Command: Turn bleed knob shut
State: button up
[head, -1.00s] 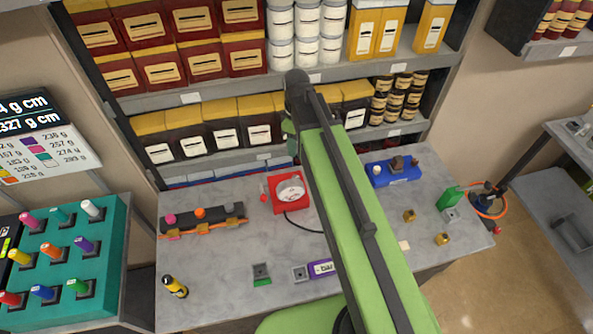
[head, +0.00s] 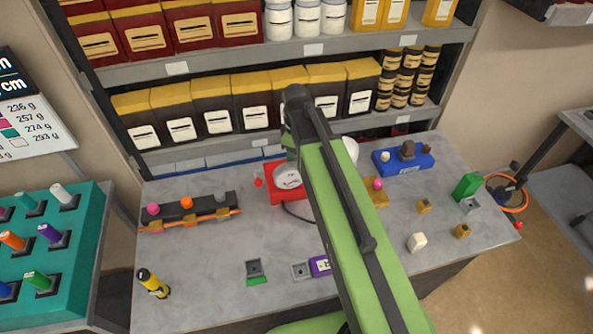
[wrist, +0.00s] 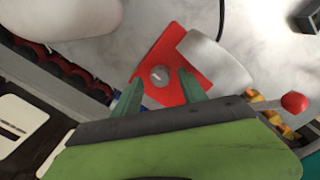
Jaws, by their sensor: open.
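A red unit (head: 274,167) with a white round gauge (head: 288,177) stands on the grey bench in the head view, partly behind my arm. In the wrist view the red unit (wrist: 187,42) carries a round grey knob (wrist: 159,76) with a light mark, probably the bleed knob. My gripper (wrist: 160,84) has its two green fingers apart, one on each side of the knob in the picture. I cannot tell whether they touch it or how far above it they are. The knob is hidden in the head view.
A white rounded part (wrist: 220,62) is close to the right finger. A red ball (wrist: 294,102) is farther right. A manifold with pink and orange knobs (head: 190,212) lies left of the red unit. A blue unit (head: 415,160) is on the right.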

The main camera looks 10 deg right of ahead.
jog(key=shift+f+b, duration=0.3)
jog(key=shift+f, duration=0.55)
jog(key=shift+r, duration=0.1)
grip_shut()
